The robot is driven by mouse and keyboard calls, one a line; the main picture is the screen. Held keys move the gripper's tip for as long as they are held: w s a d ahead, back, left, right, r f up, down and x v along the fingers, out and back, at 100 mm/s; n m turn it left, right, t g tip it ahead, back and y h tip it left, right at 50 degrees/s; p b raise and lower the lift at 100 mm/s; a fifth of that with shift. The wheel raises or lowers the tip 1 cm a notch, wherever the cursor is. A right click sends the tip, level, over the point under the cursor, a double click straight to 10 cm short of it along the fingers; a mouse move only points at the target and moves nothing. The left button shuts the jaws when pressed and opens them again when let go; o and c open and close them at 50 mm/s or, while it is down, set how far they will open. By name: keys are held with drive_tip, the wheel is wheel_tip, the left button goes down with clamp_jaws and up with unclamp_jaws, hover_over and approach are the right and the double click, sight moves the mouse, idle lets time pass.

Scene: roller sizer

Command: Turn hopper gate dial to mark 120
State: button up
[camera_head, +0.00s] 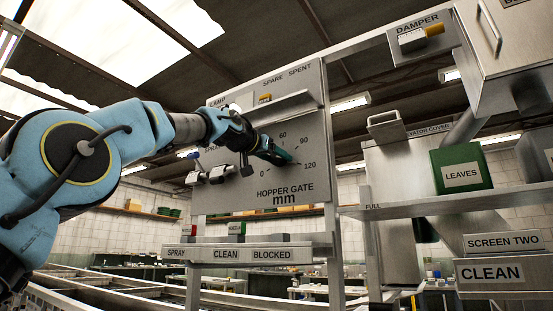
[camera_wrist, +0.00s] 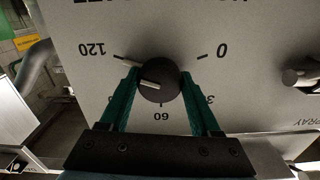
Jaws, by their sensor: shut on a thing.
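The hopper gate dial is a round black knob (camera_wrist: 160,76) with a white pointer line, on a grey panel (camera_head: 290,192) marked 0 to 120 mm. In the wrist view the scale appears upside down, with 120 at left, 0 at right and 60 below. In the head view my gripper (camera_head: 276,153) covers the dial. The left finger hides the 90.
A spray knob (camera_wrist: 302,77) is right of the dial in the wrist view. A ledge (camera_head: 285,106) juts out above the dial in the head view. A labelled shelf (camera_head: 245,252) runs below the panel. A green leaves box (camera_head: 461,165) stands at right.

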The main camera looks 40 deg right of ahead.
drive_tip(key=shift+f, duration=0.15)
drive_tip(key=o, duration=1.4)
drive_tip(key=b+v, duration=0.6)
drive_tip(key=v, duration=0.4)
drive_tip(key=shift+s+a, duration=0.1)
drive_tip(key=shift+a, duration=0.25)
